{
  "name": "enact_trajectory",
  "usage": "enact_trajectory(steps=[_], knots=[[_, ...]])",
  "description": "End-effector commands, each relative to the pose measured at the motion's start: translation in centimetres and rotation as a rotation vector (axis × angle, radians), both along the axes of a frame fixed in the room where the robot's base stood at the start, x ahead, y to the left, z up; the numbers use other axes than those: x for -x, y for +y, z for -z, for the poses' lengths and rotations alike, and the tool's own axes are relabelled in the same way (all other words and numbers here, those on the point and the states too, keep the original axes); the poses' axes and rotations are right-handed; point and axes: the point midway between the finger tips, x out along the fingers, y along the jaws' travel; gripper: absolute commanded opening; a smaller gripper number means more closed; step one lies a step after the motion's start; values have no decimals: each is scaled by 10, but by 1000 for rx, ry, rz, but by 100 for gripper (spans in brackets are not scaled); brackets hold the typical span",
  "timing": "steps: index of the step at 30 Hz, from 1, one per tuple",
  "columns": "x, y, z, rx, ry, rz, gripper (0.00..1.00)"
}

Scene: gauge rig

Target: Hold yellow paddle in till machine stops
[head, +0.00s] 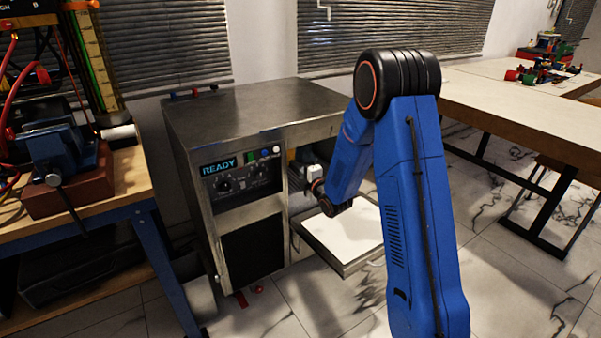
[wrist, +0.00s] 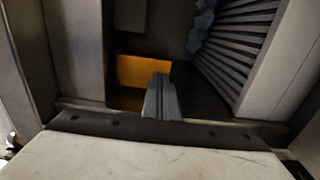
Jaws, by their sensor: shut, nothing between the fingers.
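The yellow paddle (wrist: 140,70) shows in the wrist view as an orange-yellow plate inside the machine's dark recess. My gripper (wrist: 162,80) is shut and empty, its fingers pointing into the recess. The fingertips overlap the paddle's right part in the picture; I cannot tell whether they touch it. In the head view my arm reaches to the open bay at the cabinet's right, and the paddle is hidden there.
A pale-topped tray (head: 345,228) sticks out below the bay; its light surface (wrist: 140,158) fills the bottom of the wrist view. Ribbed dark slats (wrist: 240,40) stand right of the fingers. A wooden bench (head: 110,190) is at left, a long table (head: 500,105) at right.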

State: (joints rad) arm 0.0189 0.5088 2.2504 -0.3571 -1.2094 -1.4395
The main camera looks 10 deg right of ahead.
Motion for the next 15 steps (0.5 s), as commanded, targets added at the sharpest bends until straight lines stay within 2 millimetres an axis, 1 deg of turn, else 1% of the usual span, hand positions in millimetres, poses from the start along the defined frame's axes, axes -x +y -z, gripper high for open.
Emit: enact_trajectory(steps=[4, 15], knots=[[-7, 2, -1, -1, -2, 0, 0], [-7, 2, 0, -1, -2, 0, 0]])
